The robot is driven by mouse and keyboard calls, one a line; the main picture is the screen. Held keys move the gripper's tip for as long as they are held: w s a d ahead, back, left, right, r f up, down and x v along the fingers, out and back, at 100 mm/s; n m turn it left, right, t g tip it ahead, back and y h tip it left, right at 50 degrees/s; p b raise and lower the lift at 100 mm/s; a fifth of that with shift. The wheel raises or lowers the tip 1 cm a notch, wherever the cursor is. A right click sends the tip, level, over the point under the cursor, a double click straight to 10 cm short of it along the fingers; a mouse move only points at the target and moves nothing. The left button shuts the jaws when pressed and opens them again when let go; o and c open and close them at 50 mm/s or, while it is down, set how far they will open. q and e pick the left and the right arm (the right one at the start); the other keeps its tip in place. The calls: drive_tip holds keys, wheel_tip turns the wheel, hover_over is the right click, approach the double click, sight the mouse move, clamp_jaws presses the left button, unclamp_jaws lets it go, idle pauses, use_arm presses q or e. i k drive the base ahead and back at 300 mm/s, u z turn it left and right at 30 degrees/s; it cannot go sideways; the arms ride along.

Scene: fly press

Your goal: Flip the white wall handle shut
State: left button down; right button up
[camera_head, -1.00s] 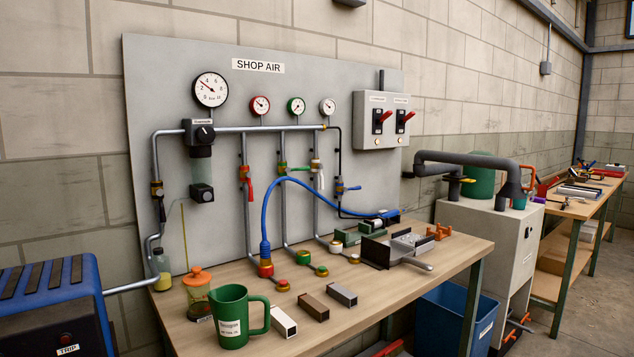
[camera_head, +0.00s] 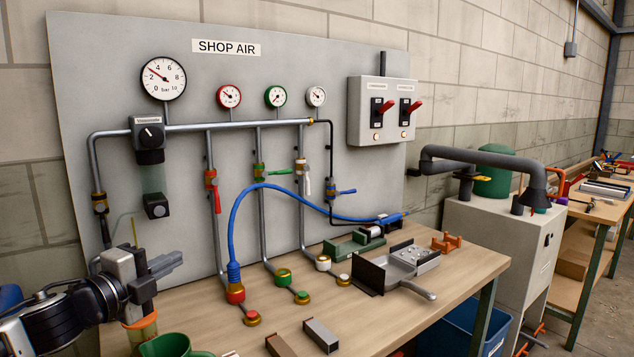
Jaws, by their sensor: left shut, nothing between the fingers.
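The white handle (camera_head: 307,186) hangs down from its brass valve on the third drop pipe of the wall panel, roughly in line with the pipe. My left gripper (camera_head: 166,264) is at the lower left, in front of the panel and above the left end of the bench. It is shut and empty, well to the left of the white handle and lower in the picture. My right gripper is not in view.
A red handle (camera_head: 216,200) hangs down; green (camera_head: 276,173) and blue (camera_head: 346,191) handles stick out sideways. A blue hose (camera_head: 238,215) arcs in front of the pipes. A green jug (camera_head: 172,346) stands below my left gripper.

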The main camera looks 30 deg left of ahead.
sight(306, 168)
drive_tip(key=u, duration=0.1)
drive_tip(key=i, duration=1.25)
drive_tip(key=z, duration=0.1)
